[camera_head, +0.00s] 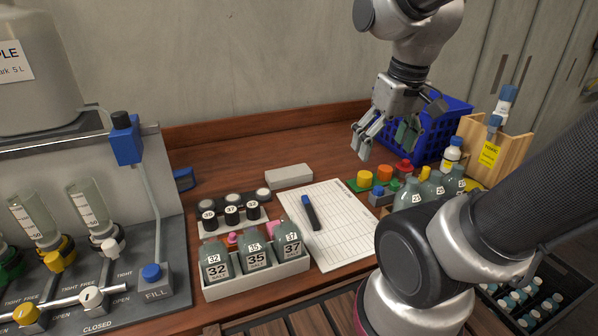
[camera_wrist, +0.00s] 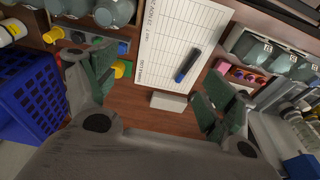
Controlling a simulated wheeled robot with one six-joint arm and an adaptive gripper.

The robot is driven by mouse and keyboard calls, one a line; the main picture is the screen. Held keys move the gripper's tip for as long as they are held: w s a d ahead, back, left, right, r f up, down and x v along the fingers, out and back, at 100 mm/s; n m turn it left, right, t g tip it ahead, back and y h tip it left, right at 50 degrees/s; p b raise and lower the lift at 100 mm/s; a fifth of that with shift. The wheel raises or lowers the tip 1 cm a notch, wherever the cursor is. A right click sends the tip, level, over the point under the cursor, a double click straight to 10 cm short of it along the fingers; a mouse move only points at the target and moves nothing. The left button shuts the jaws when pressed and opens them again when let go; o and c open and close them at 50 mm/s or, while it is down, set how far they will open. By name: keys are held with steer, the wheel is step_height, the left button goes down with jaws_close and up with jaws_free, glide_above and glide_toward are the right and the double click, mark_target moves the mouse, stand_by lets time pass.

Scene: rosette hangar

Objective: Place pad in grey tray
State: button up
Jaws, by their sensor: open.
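A pale grey block-shaped pad (camera_head: 289,176) lies flat on the wooden bench behind the paper sheet; it also shows in the wrist view (camera_wrist: 169,102), between my fingers in the picture but below them. The light grey tray (camera_head: 258,286) stands at the front of the bench, holding bottles marked 32, 35 and 37, with pink items behind them. It is partly seen at the upper right of the wrist view. My gripper (camera_head: 383,143) is open and empty, above the bench to the right of the pad. Its fingers (camera_wrist: 160,85) are spread wide.
A printed sheet (camera_head: 345,225) with a blue marker (camera_head: 311,212) lies right of the tray. Black-capped jars (camera_head: 232,209) stand behind the tray. A blue basket (camera_head: 425,135), wooden box (camera_head: 478,150) and several bottles crowd the right. A dispenser stand (camera_head: 155,225) is on the left.

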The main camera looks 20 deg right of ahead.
steer(key=w+a+f+m+g+y, duration=0.2)
steer(key=w+f+m+g, duration=0.3)
steer(key=w, duration=0.7)
steer(key=m+t+y, duration=0.2)
steer(key=m, duration=0.6)
glide_toward(291, 171)
steer(key=s+f, duration=0.2)
steer(key=shift+s+d+f, duration=0.3)
steer(key=shift+d+f, duration=0.1)
steer(key=w+r+m, duration=0.1)
steer(key=w+a+r+m, duration=0.1)
steer(key=m, duration=0.1)
steer(key=shift+w+t, duration=0.15)
steer(key=shift+t, duration=0.25)
steer(key=shift+a+f+m+y, duration=0.15)
steer(key=shift+f+m+y, duration=0.15)
steer(key=shift+m, duration=0.6)
steer(key=x, duration=0.7)
steer(key=shift+s+f, duration=0.25)
steer(key=c, duration=1.1)
